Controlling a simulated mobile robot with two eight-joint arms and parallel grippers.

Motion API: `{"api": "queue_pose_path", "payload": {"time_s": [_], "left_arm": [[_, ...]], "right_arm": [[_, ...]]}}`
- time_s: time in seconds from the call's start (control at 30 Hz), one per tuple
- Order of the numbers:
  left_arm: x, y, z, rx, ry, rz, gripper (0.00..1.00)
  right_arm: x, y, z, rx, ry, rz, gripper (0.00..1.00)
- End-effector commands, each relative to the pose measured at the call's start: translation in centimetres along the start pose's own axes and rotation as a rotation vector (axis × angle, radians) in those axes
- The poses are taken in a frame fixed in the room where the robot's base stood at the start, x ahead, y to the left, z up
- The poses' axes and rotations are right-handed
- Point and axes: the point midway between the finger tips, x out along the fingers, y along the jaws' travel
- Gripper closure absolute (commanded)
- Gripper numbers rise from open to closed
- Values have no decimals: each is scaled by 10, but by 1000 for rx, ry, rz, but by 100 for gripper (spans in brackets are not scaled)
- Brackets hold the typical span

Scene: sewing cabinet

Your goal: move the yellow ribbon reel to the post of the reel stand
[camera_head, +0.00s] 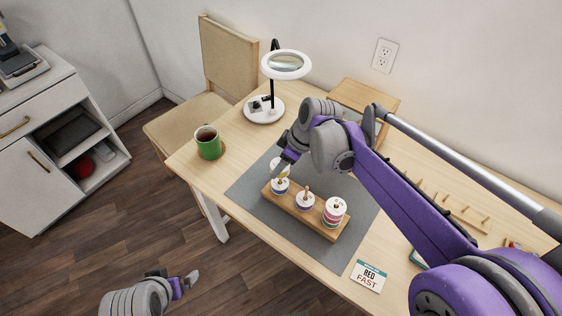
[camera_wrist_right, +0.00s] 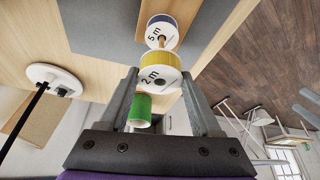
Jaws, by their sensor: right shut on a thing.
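The yellow ribbon reel (camera_wrist_right: 163,60), with a white face marked "2 m", is between the fingers of my right gripper (camera_wrist_right: 165,90), which is shut on it. I cannot tell whether the post enters the yellow reel. My left gripper (camera_head: 184,284) is low at the left, away from the table; its opening is unclear.
Other reels sit on the stand's middle (camera_head: 305,201) and right (camera_head: 334,211) posts. The stand is on a grey mat (camera_head: 250,188). A green mug (camera_head: 209,147), magnifier lamp (camera_head: 286,65), "RED FAST" card (camera_head: 368,276) and pegged rack (camera_head: 465,213) are around it.

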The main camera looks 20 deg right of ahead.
Motion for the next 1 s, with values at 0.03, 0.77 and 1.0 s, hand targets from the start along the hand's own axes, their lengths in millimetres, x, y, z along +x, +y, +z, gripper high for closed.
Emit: {"api": "queue_pose_path", "payload": {"time_s": [0.03,0.77,1.0], "left_arm": [[1,0,1,0,0,0,0],[10,0,6,0,-4,0,0],[10,0,6,0,-4,0,0]], "right_arm": [[2,0,1,0,0,0,88],[18,0,7,0,0,0,88],[17,0,7,0,0,0,31]]}}
